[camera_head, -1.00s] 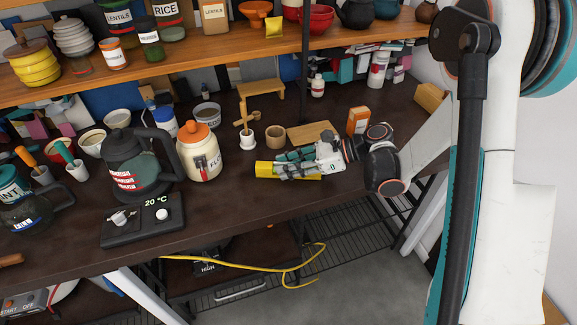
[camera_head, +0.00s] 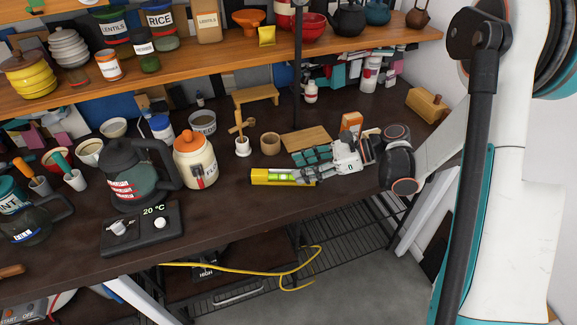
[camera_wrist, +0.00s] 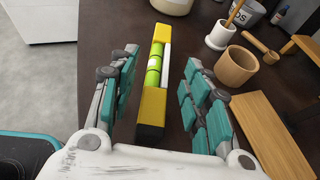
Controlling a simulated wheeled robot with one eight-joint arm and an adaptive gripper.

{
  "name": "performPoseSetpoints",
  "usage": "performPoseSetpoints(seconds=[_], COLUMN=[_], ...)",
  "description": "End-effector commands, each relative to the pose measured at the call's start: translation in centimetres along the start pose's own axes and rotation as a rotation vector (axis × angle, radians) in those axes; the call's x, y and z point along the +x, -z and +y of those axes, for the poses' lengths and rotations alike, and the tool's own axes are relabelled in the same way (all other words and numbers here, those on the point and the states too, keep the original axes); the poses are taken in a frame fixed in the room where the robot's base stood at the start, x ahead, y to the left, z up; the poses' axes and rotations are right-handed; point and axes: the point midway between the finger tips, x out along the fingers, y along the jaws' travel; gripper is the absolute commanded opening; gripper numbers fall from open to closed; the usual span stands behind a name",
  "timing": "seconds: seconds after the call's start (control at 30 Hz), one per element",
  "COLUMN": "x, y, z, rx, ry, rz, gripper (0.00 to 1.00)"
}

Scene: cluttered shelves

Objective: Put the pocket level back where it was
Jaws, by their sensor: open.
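The pocket level (camera_head: 268,176) is a yellow bar with bright green vials. It lies on the dark worktop near the front edge. My gripper (camera_head: 298,168) is open at its right end. In the wrist view the pocket level (camera_wrist: 153,95) lies lengthwise between the two spread teal fingers of my gripper (camera_wrist: 160,58), with a visible gap on each side. Its far end reaches past the fingertips. Its near end shows close to the palm.
A flour jar (camera_head: 196,160) stands left of the level. A wooden cup (camera_head: 270,143), a white mortar (camera_head: 243,147) and a wooden board (camera_head: 306,139) are behind it. An orange box (camera_head: 351,122) stands behind my wrist.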

Motion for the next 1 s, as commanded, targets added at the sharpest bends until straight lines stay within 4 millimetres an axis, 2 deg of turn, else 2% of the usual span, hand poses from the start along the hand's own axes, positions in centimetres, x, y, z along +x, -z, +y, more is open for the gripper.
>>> performPoseSetpoints(seconds=[0.03,0.1,0.33,0.5,1.0], x=[-1.3,-2.6,-5.3,-5.9,-5.8], y=[-0.3,-0.2,-0.1,0.0,-0.2], z=[-0.1,-0.1,0.0,0.0,0.0], rx=[0.002,0.003,0.001,0.001,-0.006], ry=[0.004,0.003,0.001,-0.001,0.001], rz=[0.000,0.000,0.000,0.000,0.006], gripper=[0.44,0.44,0.44,0.44,0.44])
